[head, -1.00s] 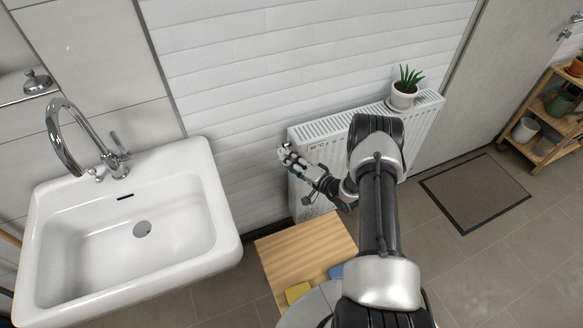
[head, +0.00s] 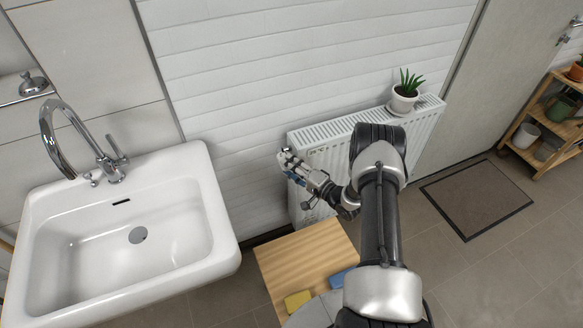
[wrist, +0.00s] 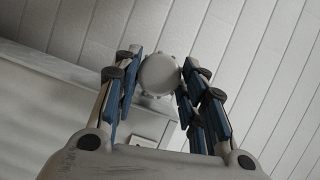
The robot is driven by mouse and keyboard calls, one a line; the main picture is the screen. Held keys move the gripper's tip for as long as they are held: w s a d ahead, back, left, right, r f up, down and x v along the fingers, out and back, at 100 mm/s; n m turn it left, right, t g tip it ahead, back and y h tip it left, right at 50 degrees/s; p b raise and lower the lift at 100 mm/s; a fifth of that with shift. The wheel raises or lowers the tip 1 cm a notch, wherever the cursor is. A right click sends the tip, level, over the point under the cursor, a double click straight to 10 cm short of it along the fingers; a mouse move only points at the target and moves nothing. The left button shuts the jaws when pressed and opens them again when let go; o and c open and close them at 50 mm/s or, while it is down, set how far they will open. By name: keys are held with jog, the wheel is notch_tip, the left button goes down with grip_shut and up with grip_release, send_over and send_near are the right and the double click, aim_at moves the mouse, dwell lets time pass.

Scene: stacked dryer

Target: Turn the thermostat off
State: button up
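The thermostat knob (wrist: 160,75) is a round whitish knob, seen end-on in the wrist view beside the top corner of the white radiator (wrist: 60,105). In the head view my gripper (head: 288,160) is at the radiator's upper left corner, and the knob is hard to make out there. The knob's markings do not show.
A potted plant (head: 404,93) stands on the radiator (head: 425,125). A white sink (head: 215,205) with a tap is at the left. A wooden surface (head: 305,255) with a yellow sponge (head: 297,300) and a blue one (head: 340,278) lies below my arm. A dark mat (head: 476,198) lies at right.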

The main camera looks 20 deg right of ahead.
jog(key=o, duration=0.4)
jog(key=shift+s, duration=0.1)
jog(key=v, duration=1.2)
